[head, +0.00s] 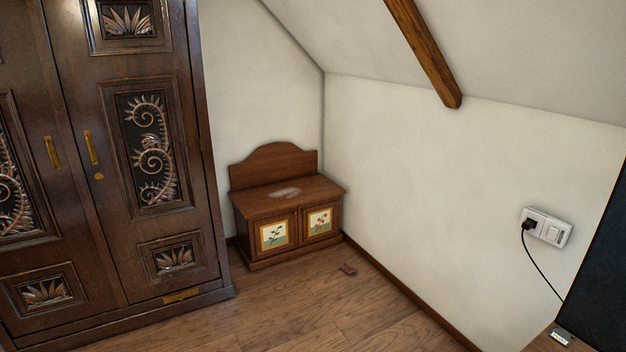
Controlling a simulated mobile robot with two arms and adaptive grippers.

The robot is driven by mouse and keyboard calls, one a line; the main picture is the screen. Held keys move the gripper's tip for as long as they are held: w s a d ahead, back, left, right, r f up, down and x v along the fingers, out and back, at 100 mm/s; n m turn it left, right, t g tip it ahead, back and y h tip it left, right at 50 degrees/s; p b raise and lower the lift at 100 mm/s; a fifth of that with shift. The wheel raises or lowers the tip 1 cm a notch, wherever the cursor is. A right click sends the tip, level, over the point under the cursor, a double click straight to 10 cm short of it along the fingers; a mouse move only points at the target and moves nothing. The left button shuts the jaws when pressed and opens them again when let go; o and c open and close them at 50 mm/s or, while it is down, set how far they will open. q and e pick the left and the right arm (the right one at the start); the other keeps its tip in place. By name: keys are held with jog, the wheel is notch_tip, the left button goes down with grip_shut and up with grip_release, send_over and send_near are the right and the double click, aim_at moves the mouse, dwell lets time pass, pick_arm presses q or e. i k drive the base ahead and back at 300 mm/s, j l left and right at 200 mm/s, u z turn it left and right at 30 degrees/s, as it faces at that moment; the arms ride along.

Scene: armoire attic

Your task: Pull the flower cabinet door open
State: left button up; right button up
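A small brown wooden cabinet (283,197) with a raised backboard stands in the corner against the walls. Its front has two doors side by side, each with a framed flower picture: the left door (273,235) and the right door (320,221). Both doors look shut. Handles on them are too small to make out clearly. A pale patch shows on the cabinet's top. Neither of my grippers is in the head view.
A large dark carved armoire (130,150) with brass handles stands at the left, close to the small cabinet. A wall socket (546,228) with a cable and a dark panel (600,270) are at the right.

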aim_at(319, 220)
jog(key=i+j+u, duration=0.1)
jog(key=i+u, duration=0.2)
jog(key=i, duration=0.4)
jog(key=i+l+u, duration=0.1)
jog(key=i+u, duration=0.2)
jog(key=i, duration=0.4)
